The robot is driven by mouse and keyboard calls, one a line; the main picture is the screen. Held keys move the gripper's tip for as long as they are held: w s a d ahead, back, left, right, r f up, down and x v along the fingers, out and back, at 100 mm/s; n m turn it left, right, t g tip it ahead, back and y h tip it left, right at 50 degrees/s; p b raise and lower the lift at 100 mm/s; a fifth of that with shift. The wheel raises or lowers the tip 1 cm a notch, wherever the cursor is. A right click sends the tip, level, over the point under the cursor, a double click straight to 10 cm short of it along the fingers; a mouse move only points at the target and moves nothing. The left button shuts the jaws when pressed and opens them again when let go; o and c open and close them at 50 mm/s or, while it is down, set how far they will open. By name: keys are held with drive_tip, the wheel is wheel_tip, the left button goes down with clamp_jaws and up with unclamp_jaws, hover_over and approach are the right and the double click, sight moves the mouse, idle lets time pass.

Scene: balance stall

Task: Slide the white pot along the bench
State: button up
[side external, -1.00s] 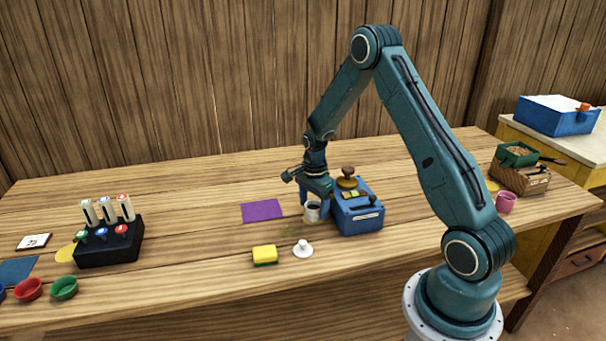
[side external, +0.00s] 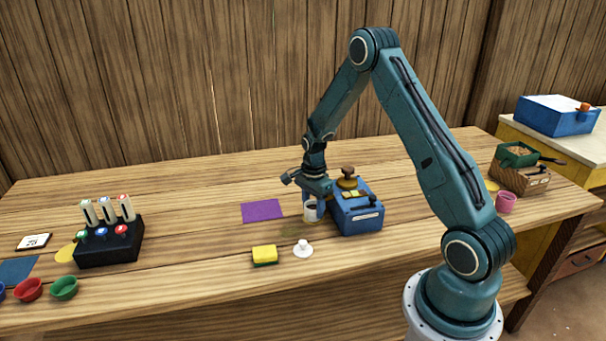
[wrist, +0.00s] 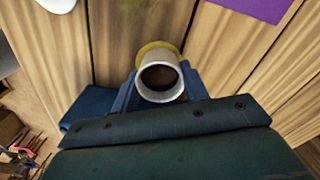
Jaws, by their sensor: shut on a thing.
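The white pot (side external: 311,213) stands upright on the bench (side external: 190,180), left of a blue box-like device. It is open at the top, and its dark inside shows in the wrist view (wrist: 160,79). My gripper (side external: 313,204) points down with its blue fingers on either side of the pot, shut on it. A white lid with a knob (side external: 303,249) lies apart, in front of the pot. A yellow round patch (wrist: 157,47) shows just beyond the pot in the wrist view.
The blue device (side external: 360,219) with a brown knob is close at the right. A purple mat (side external: 262,211) lies to the left, and a yellow sponge (side external: 264,254) front left. A black rack (side external: 110,245) and small bowls (side external: 64,288) are far left. The bench between rack and mat is clear.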

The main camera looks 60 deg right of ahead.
drive_tip(key=shift+w+a, duration=0.8)
drive_tip(key=shift+w, duration=1.75)
drive_tip(key=shift+w+a, duration=0.85)
drive_tip(key=shift+w, duration=1.75)
drive_tip(key=shift+w+a, duration=0.8)
drive_tip(key=shift+w, duration=1.75)
drive_tip(key=o, duration=1.3)
drive_tip(key=shift+r, duration=0.15)
wheel_tip(320, 180, up, 14)
drive_tip(key=shift+f, duration=0.2)
